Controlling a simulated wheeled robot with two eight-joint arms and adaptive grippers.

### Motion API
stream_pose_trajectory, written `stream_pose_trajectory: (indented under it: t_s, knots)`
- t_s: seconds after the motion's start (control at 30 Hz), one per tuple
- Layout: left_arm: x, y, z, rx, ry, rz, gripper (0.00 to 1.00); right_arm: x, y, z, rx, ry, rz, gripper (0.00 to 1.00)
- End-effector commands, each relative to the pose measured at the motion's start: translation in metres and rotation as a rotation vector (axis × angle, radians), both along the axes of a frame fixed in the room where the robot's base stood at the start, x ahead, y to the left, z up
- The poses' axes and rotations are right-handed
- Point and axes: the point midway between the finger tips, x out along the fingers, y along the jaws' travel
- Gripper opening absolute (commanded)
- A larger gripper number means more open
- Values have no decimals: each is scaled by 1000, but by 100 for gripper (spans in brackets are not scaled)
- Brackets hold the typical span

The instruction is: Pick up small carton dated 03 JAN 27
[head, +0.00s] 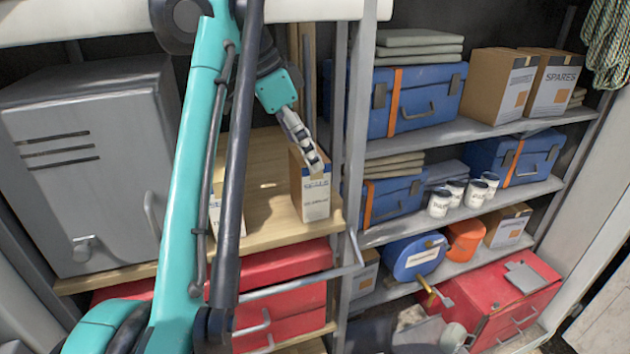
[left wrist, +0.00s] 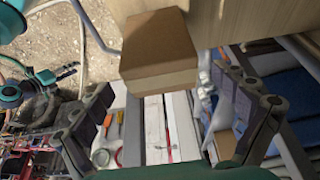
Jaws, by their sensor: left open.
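A small brown carton with a white and blue printed label (head: 316,196) stands upright on the wooden shelf near its front right corner. A second labelled carton (head: 214,212) stands further left, mostly hidden behind my arm. The print is too small to read a date on either. My left gripper (head: 314,158) is at the top of the right-hand carton. In the left wrist view a plain brown carton (left wrist: 160,50) lies ahead, between the directions of my open left gripper's fingers (left wrist: 165,85); no grip on it shows. My right gripper is not in view.
A grey metal cabinet (head: 85,165) stands left on the wooden shelf (head: 262,215), above red drawers (head: 290,290). A grey upright post (head: 357,120) stands close right of the carton. Beyond it, shelves hold blue cases (head: 425,95), cartons and several white cans.

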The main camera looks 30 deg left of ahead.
Motion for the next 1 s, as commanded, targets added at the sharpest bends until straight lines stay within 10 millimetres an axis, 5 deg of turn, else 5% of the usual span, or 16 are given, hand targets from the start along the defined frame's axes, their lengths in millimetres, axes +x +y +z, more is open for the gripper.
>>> stream_pose_trajectory:
  t_s: [0.63,0.93,1.0]
  knots:
    - [17,-15,-67,5,4,-14,97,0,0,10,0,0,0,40]
    - [18,-17,-73,4,4,-12,97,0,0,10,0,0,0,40]
    - [18,-17,-72,4,4,-12,82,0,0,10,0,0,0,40]
